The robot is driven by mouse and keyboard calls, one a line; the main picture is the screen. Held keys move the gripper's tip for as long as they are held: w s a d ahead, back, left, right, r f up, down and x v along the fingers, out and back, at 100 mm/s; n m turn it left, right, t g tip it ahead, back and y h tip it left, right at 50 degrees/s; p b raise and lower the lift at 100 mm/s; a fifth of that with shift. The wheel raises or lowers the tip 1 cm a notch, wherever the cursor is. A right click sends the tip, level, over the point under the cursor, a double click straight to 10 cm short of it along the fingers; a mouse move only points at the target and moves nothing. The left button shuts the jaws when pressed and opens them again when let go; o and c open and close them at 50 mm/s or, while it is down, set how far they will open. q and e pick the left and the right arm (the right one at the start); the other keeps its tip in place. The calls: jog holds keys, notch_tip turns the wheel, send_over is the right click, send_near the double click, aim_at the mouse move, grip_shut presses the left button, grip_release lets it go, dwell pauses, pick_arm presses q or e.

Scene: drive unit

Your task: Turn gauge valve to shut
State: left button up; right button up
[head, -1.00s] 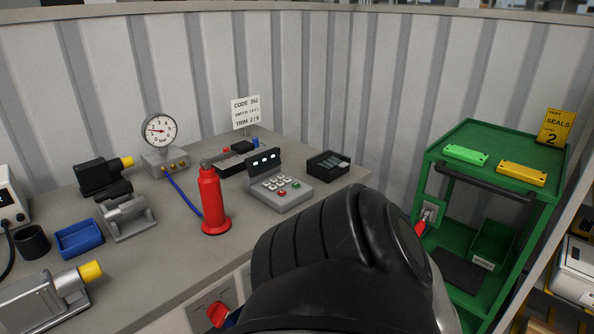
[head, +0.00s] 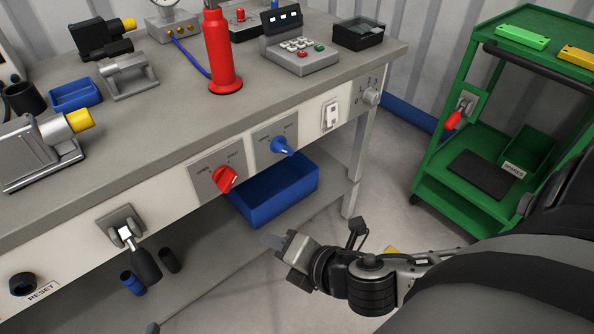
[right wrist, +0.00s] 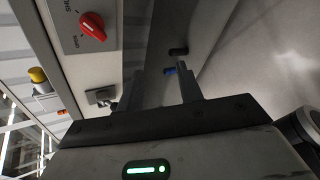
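Two rotary valve handles sit on the bench's front panel, each on a grey plate with small lettering: a red one (head: 227,179) and a blue one (head: 283,146). I cannot tell from the lettering which is the gauge valve. The red handle also shows in the right wrist view (right wrist: 92,26), its plate marked SHUT and OPEN. The pressure gauge (head: 165,8) is cut off at the top of the head view. My right gripper (head: 274,242) is below and in front of the panel, touching neither handle. Its fingers (right wrist: 163,88) are apart and empty. My left gripper is out of view.
A blue bin (head: 285,190) stands on the lower shelf beneath the handles. A black-handled lever (head: 143,262) sticks out from the panel at left. A white switch (head: 331,115) and a grey dial (head: 371,96) are at right.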

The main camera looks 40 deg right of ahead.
jog(key=d+f+n+t+h+b, duration=0.1)
jog(key=d+f+n+t+b, duration=0.15)
jog(key=d+n+b, duration=0.55)
jog(key=n+t+b, duration=0.2)
jog(key=n+t, duration=0.2)
jog(key=n, duration=0.9)
send_near(289, 153)
jog(key=w, duration=0.3)
jog(key=w+b, duration=0.1)
jog(key=w, duration=0.5)
jog(key=shift+w+a+r+b, duration=0.1)
jog(key=shift+w+a+b, duration=0.05)
jog(key=shift+a+b, duration=0.2)
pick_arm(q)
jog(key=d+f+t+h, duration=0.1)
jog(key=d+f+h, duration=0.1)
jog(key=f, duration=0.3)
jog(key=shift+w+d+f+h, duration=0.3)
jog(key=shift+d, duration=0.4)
pick_arm(e)
grip_shut()
